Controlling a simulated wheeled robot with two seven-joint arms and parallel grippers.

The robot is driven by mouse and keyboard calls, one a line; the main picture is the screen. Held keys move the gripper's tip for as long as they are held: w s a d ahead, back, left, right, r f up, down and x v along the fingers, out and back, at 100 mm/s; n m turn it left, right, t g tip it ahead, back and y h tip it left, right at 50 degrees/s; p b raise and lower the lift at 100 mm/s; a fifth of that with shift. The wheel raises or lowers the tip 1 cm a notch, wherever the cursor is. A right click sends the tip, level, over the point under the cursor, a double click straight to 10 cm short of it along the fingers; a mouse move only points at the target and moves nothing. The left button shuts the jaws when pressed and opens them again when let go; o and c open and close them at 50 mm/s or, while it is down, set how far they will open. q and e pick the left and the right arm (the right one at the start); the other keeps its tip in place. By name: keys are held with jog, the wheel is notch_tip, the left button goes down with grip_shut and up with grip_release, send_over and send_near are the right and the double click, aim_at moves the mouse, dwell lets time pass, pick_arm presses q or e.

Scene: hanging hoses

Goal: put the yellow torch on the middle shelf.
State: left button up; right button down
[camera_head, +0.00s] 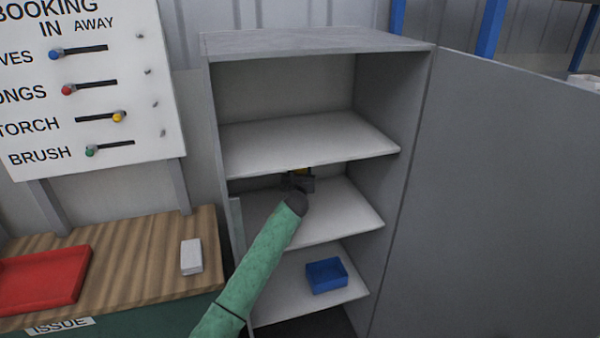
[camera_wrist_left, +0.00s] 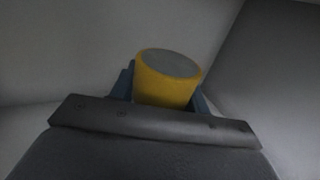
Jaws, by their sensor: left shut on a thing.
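The yellow torch (camera_wrist_left: 166,82) stands out between the fingers of my left gripper (camera_wrist_left: 165,92) in the left wrist view, its round grey end facing the camera. My left gripper is shut on it. In the head view my left gripper (camera_head: 300,182) reaches into the cabinet, over the middle shelf (camera_head: 345,212) and below the shelf above. Only a small yellow bit of the torch shows there. I cannot tell whether the torch touches the shelf. My right gripper is not in view.
The upper shelf (camera_head: 310,143) is close above my gripper. A blue bin (camera_head: 326,275) sits on the lower shelf. The open cabinet door (camera_head: 510,200) is at the right. A bench at left holds a red tray (camera_head: 45,280) and a white box (camera_head: 191,256). A booking board (camera_head: 85,85) hangs above.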

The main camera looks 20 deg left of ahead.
pick_arm(q)
jog(key=o, duration=1.2)
jog(key=shift+r, duration=0.1)
jog(key=shift+s, duration=0.35)
jog(key=shift+s+d+b, duration=0.4)
jog(key=shift+s+b, duration=0.15)
jog(key=shift+s, duration=1.3)
jog(key=shift+s+d+b, duration=0.35)
jog(key=shift+s+b, duration=0.15)
jog(key=shift+s, duration=1.35)
jog(key=shift+s+d+b, duration=0.4)
jog(key=shift+s+b, duration=0.15)
jog(key=shift+s, duration=1.3)
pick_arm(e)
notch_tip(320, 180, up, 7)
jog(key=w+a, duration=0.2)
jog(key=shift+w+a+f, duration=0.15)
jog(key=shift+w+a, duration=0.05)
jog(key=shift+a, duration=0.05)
